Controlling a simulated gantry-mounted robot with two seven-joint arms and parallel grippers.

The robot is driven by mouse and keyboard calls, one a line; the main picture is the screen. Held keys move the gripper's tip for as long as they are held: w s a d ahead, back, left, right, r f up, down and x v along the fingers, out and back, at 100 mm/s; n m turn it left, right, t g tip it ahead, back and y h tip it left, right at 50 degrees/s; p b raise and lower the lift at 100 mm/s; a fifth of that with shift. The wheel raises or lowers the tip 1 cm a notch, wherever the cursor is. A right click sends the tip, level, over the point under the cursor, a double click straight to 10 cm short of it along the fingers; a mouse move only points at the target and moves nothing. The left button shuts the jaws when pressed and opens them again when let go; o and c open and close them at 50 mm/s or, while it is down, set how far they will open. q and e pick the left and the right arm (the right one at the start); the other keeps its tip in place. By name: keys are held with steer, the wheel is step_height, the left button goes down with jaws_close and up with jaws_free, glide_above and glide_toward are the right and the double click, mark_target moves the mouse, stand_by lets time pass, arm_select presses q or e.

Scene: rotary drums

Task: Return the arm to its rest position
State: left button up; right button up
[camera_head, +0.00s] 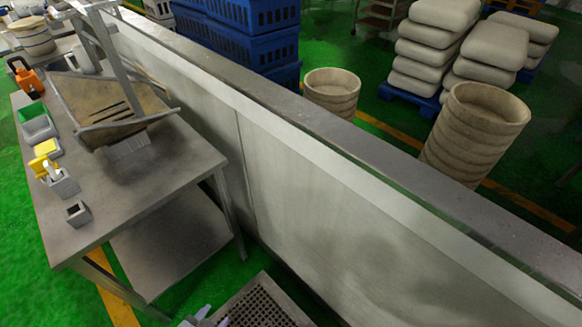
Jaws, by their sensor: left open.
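Only the tip of my left gripper (207,317) shows, at the bottom edge of the head view. It is open, with nothing visible between its fingers. It sits low, left of a perforated metal grate (262,304) and in front of the steel table (150,190), apart from the table. The rest of the left arm is out of the frame. My right gripper is not in view.
The table holds an open tray-like metal scoop (110,105), an orange jug (27,76), a yellow item (45,152) and small grey holders. A long steel wall (320,200) crosses diagonally. Beyond it stand ribbed drums (473,135), blue crates (250,40) and stacked sacks (435,45).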

arm_select(q)
steer(key=s+a+n+g+y, duration=0.1)
steer(key=s+a+n+g, duration=0.1)
steer(key=s+n+g, duration=0.45)
step_height(320, 180, up, 38)
steer(key=s+m+t+p, duration=0.1)
steer(key=m+p, duration=0.1)
steer(key=p, duration=3.6)
steer(key=shift+d+f+t, duration=0.1)
steer(key=shift+t, duration=0.15)
